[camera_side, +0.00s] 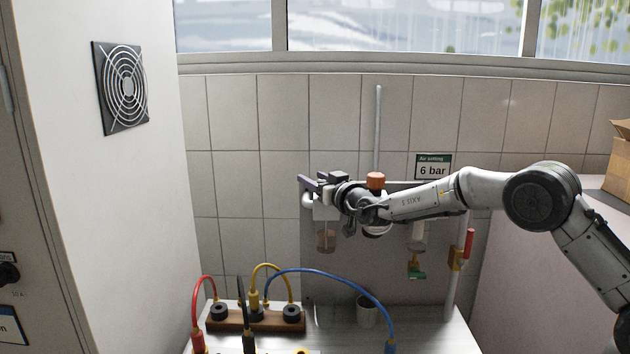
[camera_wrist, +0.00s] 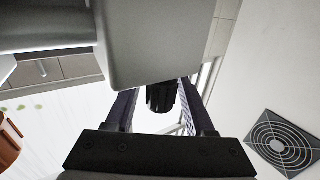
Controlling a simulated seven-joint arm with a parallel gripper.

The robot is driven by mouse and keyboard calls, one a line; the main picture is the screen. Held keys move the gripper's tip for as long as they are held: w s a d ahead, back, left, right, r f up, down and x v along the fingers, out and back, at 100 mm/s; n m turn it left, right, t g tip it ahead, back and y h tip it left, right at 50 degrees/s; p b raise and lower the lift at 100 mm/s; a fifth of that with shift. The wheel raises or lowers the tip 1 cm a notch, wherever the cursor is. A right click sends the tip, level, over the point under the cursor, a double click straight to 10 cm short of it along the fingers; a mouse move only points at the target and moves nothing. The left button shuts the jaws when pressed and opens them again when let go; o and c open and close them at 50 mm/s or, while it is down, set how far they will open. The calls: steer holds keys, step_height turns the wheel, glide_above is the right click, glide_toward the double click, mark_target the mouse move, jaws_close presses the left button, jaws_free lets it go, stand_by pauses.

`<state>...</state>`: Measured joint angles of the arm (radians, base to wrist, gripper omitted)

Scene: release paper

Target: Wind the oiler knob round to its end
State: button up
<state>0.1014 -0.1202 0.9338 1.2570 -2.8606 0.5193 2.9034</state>
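The oiler is a pale grey block (camera_side: 326,211) with a brownish bowl (camera_side: 326,241) below it, on the wall panel. In the wrist view its block (camera_wrist: 165,45) fills the top middle. A black ribbed knob (camera_wrist: 161,97) shows beneath the block, between my two fingers. My gripper (camera_side: 322,181) is at the top of the oiler, reaching in from the right. In the wrist view the fingers stand either side of the knob, with light gaps beside it, so it looks open. The fingertips are partly hidden behind the block. The knob cannot be made out in the side view.
An orange knob (camera_side: 376,180) stands just right, close to my wrist. A red-handled valve (camera_side: 469,243) is farther right. A sign (camera_side: 433,167) reads "6 bar". Below are coloured hoses on a wooden block (camera_side: 256,320) and a cup (camera_side: 367,311). A cabinet with a vent grille (camera_side: 120,88) stands left.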

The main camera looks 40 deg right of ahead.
steer(key=shift+o, duration=0.2)
steer(key=v, duration=1.3)
steer(key=shift+s, duration=0.4)
steer(key=w+d+m+h, duration=0.1)
steer(key=w, duration=0.3)
steer(key=w+d+m+g+h, duration=0.1)
steer(key=w+h, duration=0.1)
steer(key=w, duration=0.2)
steer(key=w+d+m+g+h, duration=0.1)
steer(key=w+d+h, duration=0.1)
steer(key=w, duration=0.3)
steer(key=shift+m, duration=0.3)
stand_by(0.3)
jaws_close()
